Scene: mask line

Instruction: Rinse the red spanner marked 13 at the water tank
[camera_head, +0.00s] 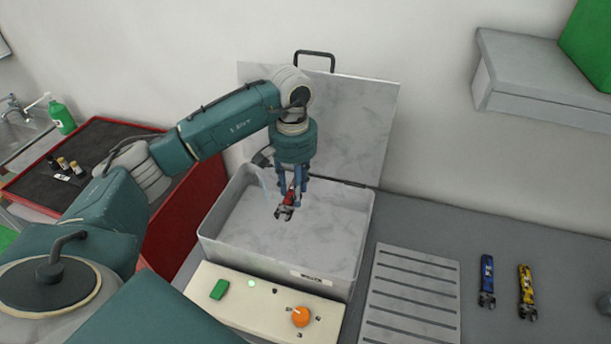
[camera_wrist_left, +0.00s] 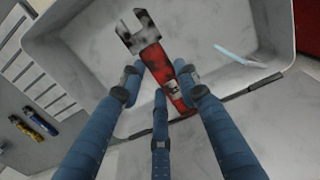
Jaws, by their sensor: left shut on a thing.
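The red spanner (camera_head: 288,200) is in my left gripper (camera_head: 295,184), over the open water tank (camera_head: 213,222). In the left wrist view the spanner (camera_wrist_left: 158,63) shows dark smudges and an open grey jaw. The fingers of my left gripper (camera_wrist_left: 160,90) are closed around its red handle. The mark on the spanner cannot be read. The tank's lid (camera_head: 350,120) stands up at the back. A pale stream or spout (camera_head: 266,178) shows at the tank's left side; I cannot tell which. My right gripper is not in view.
A control panel with a green button (camera_head: 219,289) and an orange knob (camera_head: 301,316) is in front of the tank. A slotted grey rack (camera_head: 412,300) lies to the right, then a blue spanner (camera_head: 487,280) and a yellow spanner (camera_head: 526,292). A red-sided cart (camera_head: 185,225) stands left.

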